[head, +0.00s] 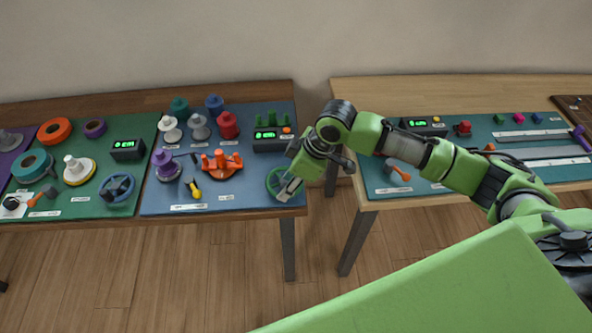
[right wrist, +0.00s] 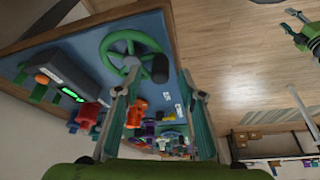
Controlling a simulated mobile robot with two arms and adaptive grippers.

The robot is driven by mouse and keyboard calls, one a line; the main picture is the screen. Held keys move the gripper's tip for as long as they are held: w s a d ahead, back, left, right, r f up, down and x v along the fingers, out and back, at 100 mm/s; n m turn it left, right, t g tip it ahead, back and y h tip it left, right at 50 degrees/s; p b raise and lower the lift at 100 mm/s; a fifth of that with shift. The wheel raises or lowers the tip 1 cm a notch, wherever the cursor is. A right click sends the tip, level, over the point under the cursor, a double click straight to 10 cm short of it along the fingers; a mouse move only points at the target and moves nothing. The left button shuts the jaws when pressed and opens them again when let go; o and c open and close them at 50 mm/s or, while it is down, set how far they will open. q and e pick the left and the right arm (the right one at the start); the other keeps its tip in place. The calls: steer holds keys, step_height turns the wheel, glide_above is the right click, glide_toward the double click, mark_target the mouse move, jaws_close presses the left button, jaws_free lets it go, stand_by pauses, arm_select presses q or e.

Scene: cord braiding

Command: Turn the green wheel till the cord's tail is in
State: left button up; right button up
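The green wheel (head: 272,182) is at the right front of the blue mat, partly hidden by my right gripper (head: 287,188). In the right wrist view the wheel (right wrist: 108,42) has spokes and a dark knob (right wrist: 160,69) on its rim. My right gripper (right wrist: 158,88) has its fingers apart, one either side of the knob's line, with nothing clearly clasped. I cannot make out the cord or its tail.
Behind the wheel stands a dark display box (head: 268,146) with green characters. Left of it are an orange braiding stand (head: 222,166), a red spool (head: 228,126) and a yellow-tipped tool (head: 195,190). A gap separates this table from the right table (head: 365,195).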

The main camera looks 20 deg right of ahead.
steer(key=shift+x, duration=1.25)
jaws_close()
